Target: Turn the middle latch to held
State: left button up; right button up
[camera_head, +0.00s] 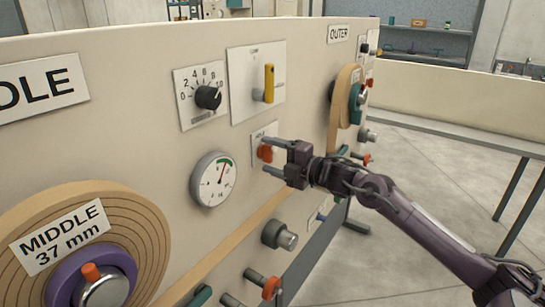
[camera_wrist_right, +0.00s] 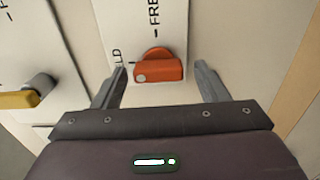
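The orange latch (camera_head: 265,152) sits on a small white label plate (camera_head: 259,133) on the cream panel, right of the round gauge. In the right wrist view the latch (camera_wrist_right: 160,70) has its bar lying crosswise, with a grey dot at its left end. That plate reads "FRE..." above and "...LD" at the upper left; the rest is cut off or hidden. My right gripper (camera_head: 270,156) is open around the latch. In the wrist view its fingers stand apart on either side, with gaps showing between them and the bar. My left gripper is not in view.
A yellow lever (camera_head: 269,83), a black dial (camera_head: 208,97) and a pressure gauge (camera_head: 213,180) are on the panel nearby. A middle reel (camera_head: 140,225) stands out at lower left. A grey knob (camera_head: 279,235) protrudes below the gripper. Open floor lies to the right.

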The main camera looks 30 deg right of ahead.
jog(key=shift+s+d+f, duration=0.15)
jog(key=shift+s+d, duration=0.15)
jog(key=shift+s, duration=0.25)
jog(key=b+v, duration=0.1)
jog(key=v, duration=0.5)
jog(key=shift+s, duration=0.3)
jog(key=shift+d, duration=0.1)
